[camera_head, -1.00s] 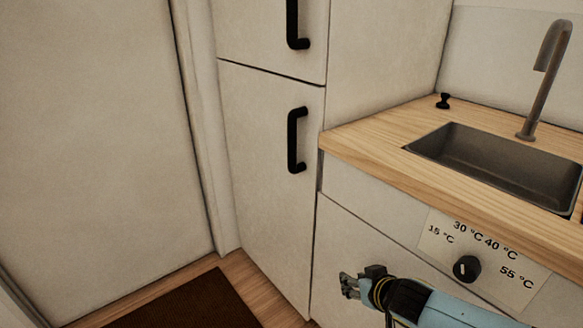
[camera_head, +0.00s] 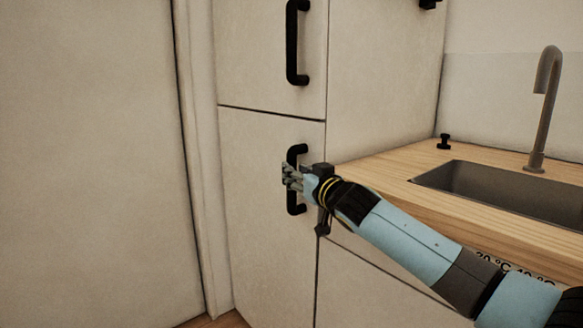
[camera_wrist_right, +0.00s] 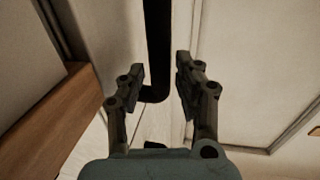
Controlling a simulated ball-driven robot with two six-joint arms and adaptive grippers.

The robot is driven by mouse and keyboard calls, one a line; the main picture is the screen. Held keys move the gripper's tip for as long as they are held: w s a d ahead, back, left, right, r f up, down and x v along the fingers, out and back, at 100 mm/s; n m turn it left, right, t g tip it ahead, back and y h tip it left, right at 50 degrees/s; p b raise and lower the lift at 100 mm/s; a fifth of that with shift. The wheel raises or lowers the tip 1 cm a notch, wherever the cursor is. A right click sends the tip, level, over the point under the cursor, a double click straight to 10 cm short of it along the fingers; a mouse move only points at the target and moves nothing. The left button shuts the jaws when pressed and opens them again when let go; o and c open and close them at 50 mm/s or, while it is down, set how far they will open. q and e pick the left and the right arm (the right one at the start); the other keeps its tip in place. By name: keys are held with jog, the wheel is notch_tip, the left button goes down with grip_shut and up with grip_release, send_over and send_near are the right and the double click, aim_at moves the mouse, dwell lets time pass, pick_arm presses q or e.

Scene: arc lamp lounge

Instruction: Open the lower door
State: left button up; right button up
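The lower door (camera_head: 255,255) is a pale cabinet door, shut flush below the upper door. Its black vertical handle (camera_head: 296,208) is on its right side, partly hidden by my right gripper (camera_head: 288,176). In the right wrist view my right gripper (camera_wrist_right: 158,80) is open, with one finger on each side of the black handle (camera_wrist_right: 158,45). The handle's lower bend shows between the fingers, and no contact with it is clear. My left gripper is not in view.
The upper door (camera_head: 262,60) has its own black handle (camera_head: 292,45). To the right are a wooden counter (camera_head: 395,180), a sink (camera_head: 490,188) and a faucet (camera_head: 543,110). A pale wall panel (camera_head: 85,160) stands at the left.

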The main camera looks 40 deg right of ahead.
jog(key=shift+w+d, duration=0.15)
jog(key=shift+w, duration=1.35)
jog(key=shift+c, duration=0.4)
grip_shut()
jog(key=shift+f, duration=0.1)
jog(key=shift+w+f, duration=0.1)
